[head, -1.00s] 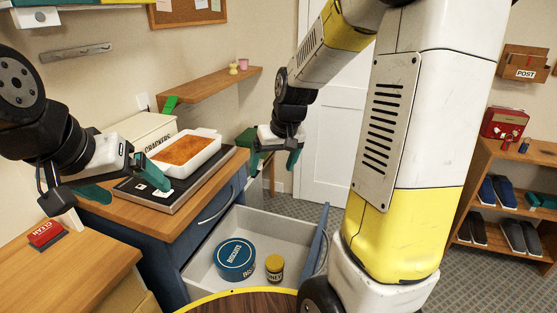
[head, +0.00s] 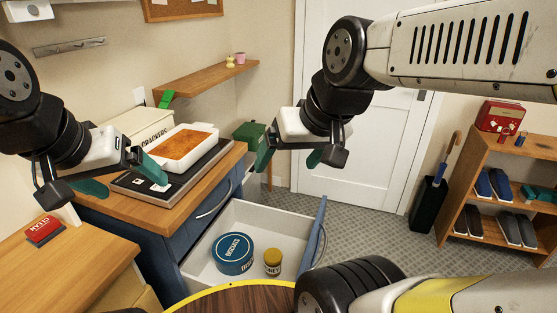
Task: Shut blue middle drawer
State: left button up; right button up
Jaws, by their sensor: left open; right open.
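The blue middle drawer (head: 318,238) is pulled out of the blue cabinet (head: 160,254), its front facing right. Inside it stand a round blue biscuit tin (head: 233,254) and a small jar with a yellow lid (head: 272,262). My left gripper (head: 122,188) is open and empty, over the counter's left part, near the dark tray. My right gripper (head: 288,158) is open and empty, in the air above the drawer and apart from its front. The drawer's near side is partly hidden by the round wooden top.
A white dish of orange-brown food (head: 184,143) sits on the counter beside a crackers box (head: 140,124). A round yellow-rimmed wooden top (head: 240,300) is in front. A shoe shelf (head: 458,205) and umbrella stand (head: 428,204) are at right. Floor right of the drawer is clear.

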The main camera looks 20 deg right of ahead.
aim_at(298, 237)
jog(key=k+l+z, duration=0.15)
jog(key=z, duration=0.15)
jog(key=l+z, duration=0.35)
jog(key=i+l+z, duration=0.15)
jog(key=z, duration=0.25)
jog(key=l, duration=0.1)
